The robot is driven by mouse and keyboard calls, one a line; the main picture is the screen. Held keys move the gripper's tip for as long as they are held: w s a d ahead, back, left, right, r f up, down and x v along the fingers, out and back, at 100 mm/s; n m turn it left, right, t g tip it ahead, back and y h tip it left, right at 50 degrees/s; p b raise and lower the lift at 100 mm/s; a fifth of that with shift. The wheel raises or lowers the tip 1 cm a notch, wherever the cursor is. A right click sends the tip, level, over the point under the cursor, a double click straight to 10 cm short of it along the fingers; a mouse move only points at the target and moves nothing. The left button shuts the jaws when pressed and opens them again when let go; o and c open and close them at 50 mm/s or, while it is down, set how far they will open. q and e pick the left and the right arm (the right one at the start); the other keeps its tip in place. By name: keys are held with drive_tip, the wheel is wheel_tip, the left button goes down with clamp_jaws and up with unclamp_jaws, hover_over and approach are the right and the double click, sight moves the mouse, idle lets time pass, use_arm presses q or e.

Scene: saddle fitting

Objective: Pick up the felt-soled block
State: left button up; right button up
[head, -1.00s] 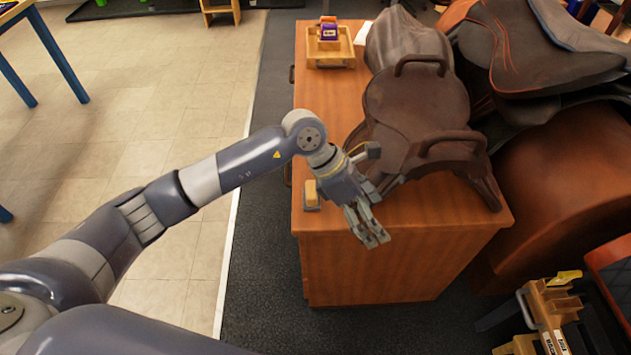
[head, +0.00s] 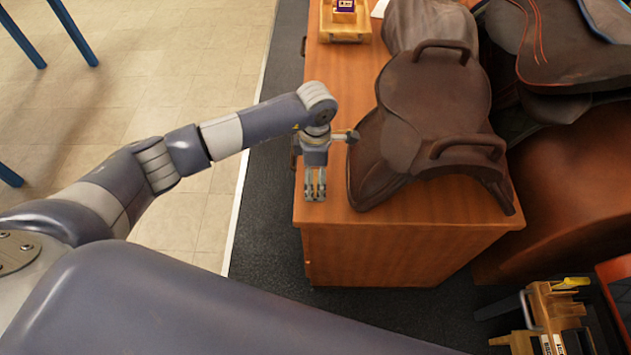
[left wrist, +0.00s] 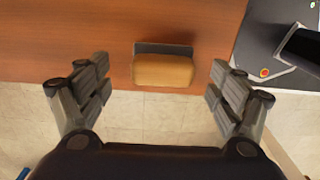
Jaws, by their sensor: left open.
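The felt-soled block (left wrist: 163,71) shows in the left wrist view as a tan wooden block with a dark grey layer (left wrist: 163,48) along one side. It is on the wooden table top near an edge. My left gripper (left wrist: 163,90) is open, with one finger on each side of the block and a gap on both sides; it is not touching it. In the head view my left gripper (head: 315,190) points down over the near left part of the table (head: 440,225). The block is hidden behind the gripper there. My right gripper is not in view.
A brown saddle (head: 430,110) stands on the table just right of my left gripper. A wooden tray (head: 345,32) with a small purple box sits at the far end. More saddles (head: 570,45) are at the right. A wooden caddy (head: 550,310) stands at the lower right.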

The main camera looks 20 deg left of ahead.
sight(315, 181)
use_arm(q)
drive_tip(key=shift+s+f, duration=0.25)
drive_tip(key=shift+f, duration=1.2)
drive_tip(key=shift+w+f, duration=0.1)
drive_tip(key=shift+w, duration=0.05)
drive_tip(key=shift+c, duration=0.6)
drive_tip(key=c, duration=1.1)
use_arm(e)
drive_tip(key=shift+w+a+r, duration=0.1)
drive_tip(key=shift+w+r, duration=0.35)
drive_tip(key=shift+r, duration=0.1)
use_arm(q)
drive_tip(key=shift+s, duration=0.2)
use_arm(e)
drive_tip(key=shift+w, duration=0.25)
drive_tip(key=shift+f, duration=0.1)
